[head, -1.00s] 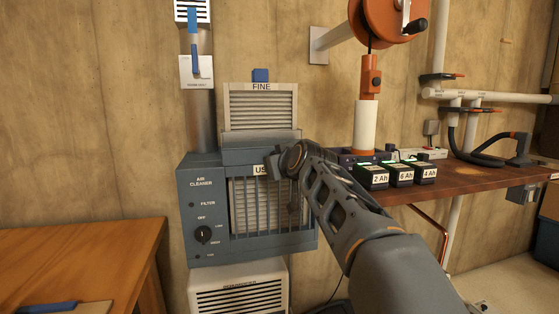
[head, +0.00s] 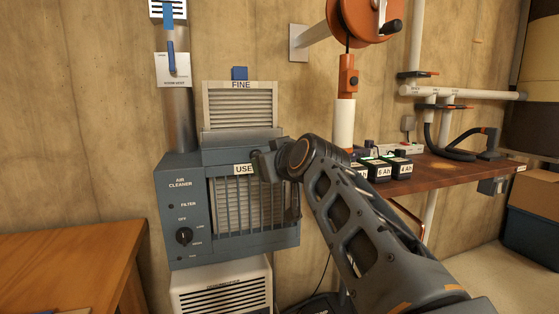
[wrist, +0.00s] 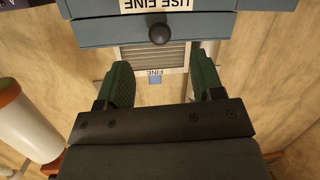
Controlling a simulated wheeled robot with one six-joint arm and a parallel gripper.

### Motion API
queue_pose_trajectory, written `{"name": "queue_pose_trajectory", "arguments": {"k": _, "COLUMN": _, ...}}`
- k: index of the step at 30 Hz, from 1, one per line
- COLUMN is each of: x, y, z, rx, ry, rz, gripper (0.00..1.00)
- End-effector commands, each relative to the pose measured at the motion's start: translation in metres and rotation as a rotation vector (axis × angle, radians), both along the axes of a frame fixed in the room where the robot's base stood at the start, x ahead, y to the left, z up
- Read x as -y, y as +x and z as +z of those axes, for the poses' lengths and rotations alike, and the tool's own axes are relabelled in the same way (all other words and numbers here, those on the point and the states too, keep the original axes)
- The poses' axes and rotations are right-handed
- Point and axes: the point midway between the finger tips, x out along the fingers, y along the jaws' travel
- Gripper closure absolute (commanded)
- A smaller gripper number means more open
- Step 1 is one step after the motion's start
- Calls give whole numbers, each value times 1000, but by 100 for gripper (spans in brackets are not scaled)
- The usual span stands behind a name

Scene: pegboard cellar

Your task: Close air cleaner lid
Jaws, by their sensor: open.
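The blue-grey air cleaner (head: 180,215) stands against the wall, with a dial and a barred front grille. Its lid (head: 240,150) is the blue-grey panel along the top; how far open it is I cannot tell. In the wrist view, which looks upside down, the lid (wrist: 100,32) carries a round dark knob (wrist: 158,33). A "USE FINE" label (wrist: 158,4) is beside it. My gripper (head: 262,167) is at the cleaner's upper front, partly covering the label. In the wrist view its green fingers (wrist: 160,82) are apart and empty, with the knob beyond their tips, not between them.
A framed filter marked FINE (head: 240,103) with a blue tab rises behind the lid. A wooden bench (head: 70,255) is at left. At right, a shelf (head: 440,172) holds batteries (head: 378,170), below an orange reel (head: 365,22). A white vented unit (head: 222,290) is underneath the cleaner.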

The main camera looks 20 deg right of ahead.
Motion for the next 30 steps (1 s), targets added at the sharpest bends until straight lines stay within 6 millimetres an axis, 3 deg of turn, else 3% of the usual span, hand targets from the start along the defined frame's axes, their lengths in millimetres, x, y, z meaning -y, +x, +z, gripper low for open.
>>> {"name": "queue_pose_trajectory", "arguments": {"k": 3, "x": 1, "y": -20, "z": 6, "rx": 1, "ry": -2, "rz": -1, "gripper": 39}}
{"name": "queue_pose_trajectory", "arguments": {"k": 10, "x": 1, "y": -41, "z": 10, "rx": -2, "ry": -1, "rz": 0, "gripper": 39}}
{"name": "queue_pose_trajectory", "arguments": {"k": 30, "x": 1, "y": -46, "z": 15, "rx": -2, "ry": -1, "rz": 1, "gripper": 39}}
